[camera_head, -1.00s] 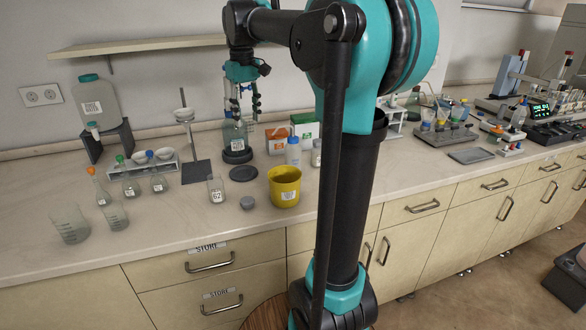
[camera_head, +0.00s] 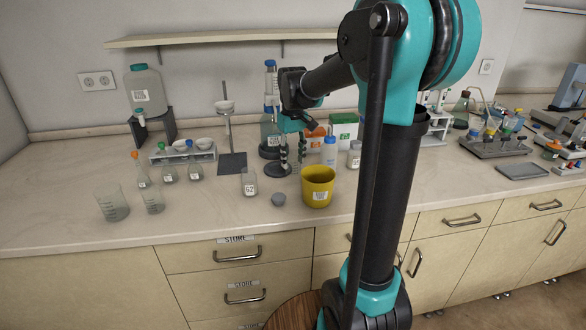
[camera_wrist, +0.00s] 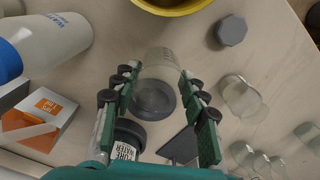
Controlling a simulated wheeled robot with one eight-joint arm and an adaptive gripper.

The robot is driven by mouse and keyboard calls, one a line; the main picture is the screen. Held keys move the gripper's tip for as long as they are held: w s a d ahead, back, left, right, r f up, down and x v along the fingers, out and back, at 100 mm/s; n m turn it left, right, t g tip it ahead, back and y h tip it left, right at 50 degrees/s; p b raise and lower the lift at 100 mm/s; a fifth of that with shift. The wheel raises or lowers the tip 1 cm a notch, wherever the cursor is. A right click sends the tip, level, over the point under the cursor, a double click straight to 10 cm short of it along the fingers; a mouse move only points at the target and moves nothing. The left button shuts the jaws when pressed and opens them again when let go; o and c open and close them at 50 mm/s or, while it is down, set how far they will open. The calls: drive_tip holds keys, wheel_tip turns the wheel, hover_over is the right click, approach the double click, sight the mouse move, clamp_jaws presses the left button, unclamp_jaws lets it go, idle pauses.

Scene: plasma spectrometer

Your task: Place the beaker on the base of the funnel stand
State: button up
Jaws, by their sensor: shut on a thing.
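My gripper (camera_wrist: 158,90) is shut on a clear glass beaker (camera_wrist: 166,62) with scale marks, between its two padded fingers in the wrist view. A dark round disc (camera_wrist: 152,101) shows beneath the beaker. In the head view my gripper (camera_head: 292,165) is low over the counter, just right of this disc (camera_head: 278,170); the held beaker is small and hard to make out there. No object stands on the visible part of the base, which also shows in the wrist view (camera_wrist: 181,147).
A pure water bottle (camera_head: 270,132) stands behind my gripper. A yellow bucket (camera_head: 317,188), a grey cap (camera_head: 278,200) and a small labelled glass vessel (camera_head: 249,184) are in front. A white bottle (camera_head: 329,152) stands right. A rack with bowls (camera_head: 183,152) is left of the stand.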

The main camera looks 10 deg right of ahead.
sight(293, 168)
drive_tip(key=shift+f, duration=2)
drive_tip(key=o, duration=1.1)
drive_tip(key=shift+f, duration=0.1)
drive_tip(key=shift+o, duration=0.2)
